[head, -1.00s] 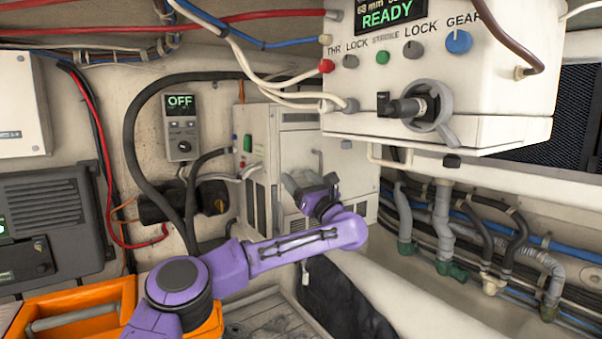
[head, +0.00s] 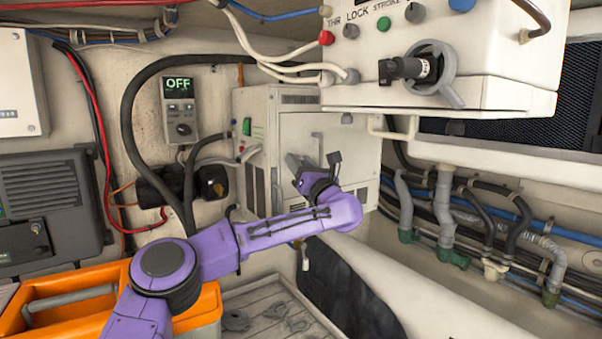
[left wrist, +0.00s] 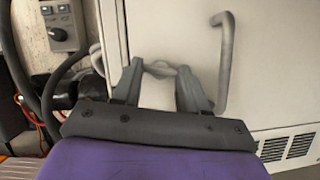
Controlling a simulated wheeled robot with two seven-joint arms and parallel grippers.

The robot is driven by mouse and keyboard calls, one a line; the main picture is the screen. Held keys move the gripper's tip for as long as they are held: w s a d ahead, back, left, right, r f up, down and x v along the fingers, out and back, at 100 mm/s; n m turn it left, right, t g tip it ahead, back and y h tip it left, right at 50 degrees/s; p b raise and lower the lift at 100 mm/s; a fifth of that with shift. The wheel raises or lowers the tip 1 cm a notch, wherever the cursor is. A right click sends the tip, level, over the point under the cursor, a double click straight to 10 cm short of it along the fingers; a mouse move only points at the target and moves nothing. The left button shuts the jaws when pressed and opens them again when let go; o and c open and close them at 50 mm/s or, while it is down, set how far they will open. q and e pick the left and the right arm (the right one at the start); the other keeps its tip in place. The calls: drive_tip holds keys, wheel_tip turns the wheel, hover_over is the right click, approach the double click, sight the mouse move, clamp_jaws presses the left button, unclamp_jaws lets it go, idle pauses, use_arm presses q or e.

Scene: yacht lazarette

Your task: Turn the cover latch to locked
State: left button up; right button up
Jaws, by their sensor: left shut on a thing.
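The pale cabinet cover (head: 297,132) is behind my left gripper (head: 315,167) in the head view. It fills much of the left wrist view (left wrist: 170,30). In the left wrist view, a small pale latch piece (left wrist: 159,72) sits between the two grey fingers of my left gripper (left wrist: 160,88), and they are shut on it. Its lower part and its exact angle are hard to make out. In the head view my gripper hides it. My right gripper is not in view.
A grey bar handle (left wrist: 227,62) stands out from the cover just right of the fingers. A white control box (head: 450,90) overhangs at upper right. An orange toolbox (head: 70,300) is at lower left. Hoses and pipes (head: 445,215) run along the right.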

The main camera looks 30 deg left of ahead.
use_arm(q)
drive_tip(key=m+t+h, duration=0.1)
drive_tip(key=m+h, duration=0.1)
drive_tip(key=m, duration=0.3)
drive_tip(key=m+t+h, duration=0.1)
drive_tip(key=m+h, duration=0.1)
drive_tip(key=m, duration=0.3)
drive_tip(key=r+m+t+h, duration=0.1)
drive_tip(key=m+h, duration=0.1)
drive_tip(key=m, duration=0.3)
drive_tip(key=shift+s+a+r, duration=0.1)
drive_tip(key=shift+s, duration=0.25)
drive_tip(key=m+h+p, duration=0.1)
drive_tip(key=m+p, duration=0.2)
drive_tip(key=shift+m+p, duration=0.35)
drive_tip(key=shift+m, duration=0.05)
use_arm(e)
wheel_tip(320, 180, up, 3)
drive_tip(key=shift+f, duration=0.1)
